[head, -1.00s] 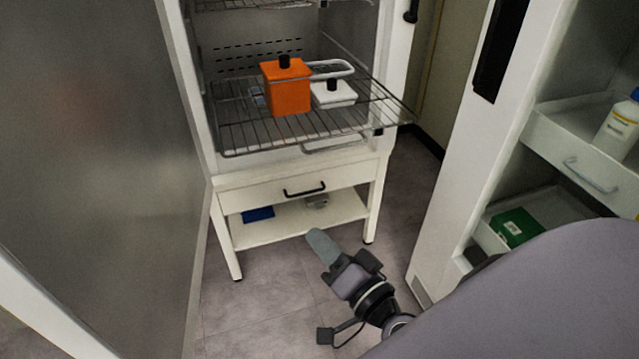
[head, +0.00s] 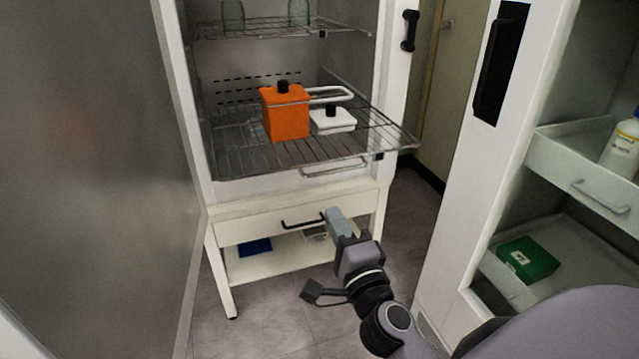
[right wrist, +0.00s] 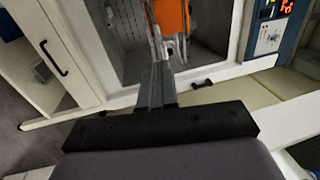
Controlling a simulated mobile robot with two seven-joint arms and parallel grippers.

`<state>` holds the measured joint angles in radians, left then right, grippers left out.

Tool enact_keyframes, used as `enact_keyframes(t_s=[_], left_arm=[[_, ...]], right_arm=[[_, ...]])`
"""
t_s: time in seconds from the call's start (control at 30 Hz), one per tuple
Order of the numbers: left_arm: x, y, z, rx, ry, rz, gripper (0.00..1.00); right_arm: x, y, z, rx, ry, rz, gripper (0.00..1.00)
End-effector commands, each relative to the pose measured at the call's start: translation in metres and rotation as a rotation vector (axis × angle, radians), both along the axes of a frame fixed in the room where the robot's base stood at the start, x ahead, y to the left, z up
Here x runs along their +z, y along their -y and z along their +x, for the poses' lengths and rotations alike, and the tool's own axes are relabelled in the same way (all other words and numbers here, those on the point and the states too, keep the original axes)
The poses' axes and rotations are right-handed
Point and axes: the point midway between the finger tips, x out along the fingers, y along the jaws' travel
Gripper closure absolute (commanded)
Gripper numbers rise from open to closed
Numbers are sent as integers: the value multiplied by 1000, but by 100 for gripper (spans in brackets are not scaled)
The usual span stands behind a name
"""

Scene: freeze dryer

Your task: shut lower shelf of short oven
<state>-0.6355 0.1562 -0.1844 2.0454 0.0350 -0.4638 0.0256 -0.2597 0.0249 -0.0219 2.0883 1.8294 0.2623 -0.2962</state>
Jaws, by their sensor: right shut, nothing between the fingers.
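The oven (head: 196,100) stands open on a white stand. Its lower wire shelf (head: 235,163) sticks out past the front opening, its right front corner farthest out. An orange square bottle (head: 286,118) and a white flat bottle (head: 333,122), both with black caps, stand on it. My right gripper (head: 334,214) is shut and empty, below the shelf's front, in front of the stand's drawer; I cannot tell whether it touches anything. In the right wrist view the shut fingers (right wrist: 158,85) point toward the orange bottle (right wrist: 173,17). My left gripper is out of view.
The upper wire shelf (head: 270,30) holds glass vessels. A big grey open door (head: 90,180) fills the left. The stand has a drawer with a black handle (head: 304,222). At right a white cabinet (head: 465,200) holds a green box (head: 528,258). Floor before the stand is clear.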

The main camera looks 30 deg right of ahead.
Motion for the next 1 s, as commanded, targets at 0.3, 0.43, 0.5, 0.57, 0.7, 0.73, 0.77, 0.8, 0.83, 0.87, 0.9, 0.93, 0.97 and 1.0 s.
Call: enact_keyframes(t_s=[0.3,0.43,0.5,0.57,0.7,0.73,0.77,0.8,0.83,0.87,0.9,0.93,0.97,1.0], left_arm=[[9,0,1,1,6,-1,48],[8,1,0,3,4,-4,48],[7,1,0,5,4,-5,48],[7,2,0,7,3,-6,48],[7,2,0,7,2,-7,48],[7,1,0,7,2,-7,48],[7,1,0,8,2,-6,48],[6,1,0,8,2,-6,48],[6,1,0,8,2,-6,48],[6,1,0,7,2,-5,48],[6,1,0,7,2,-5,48],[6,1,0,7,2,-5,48],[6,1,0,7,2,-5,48],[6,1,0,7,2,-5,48]], right_arm=[[11,12,49,-1,2,-2,100],[13,15,65,0,2,0,100],[14,17,72,0,1,-1,100],[15,18,77,0,1,-1,100],[16,19,83,1,0,-1,100],[16,19,84,1,0,-1,100],[16,19,84,1,0,-1,100],[16,20,85,1,0,-1,100],[16,20,85,1,0,-1,100],[16,20,85,1,0,-1,100],[16,20,85,1,0,-1,100],[16,20,85,1,0,-1,100],[16,20,85,1,0,-1,100],[16,20,85,1,0,-1,100]])
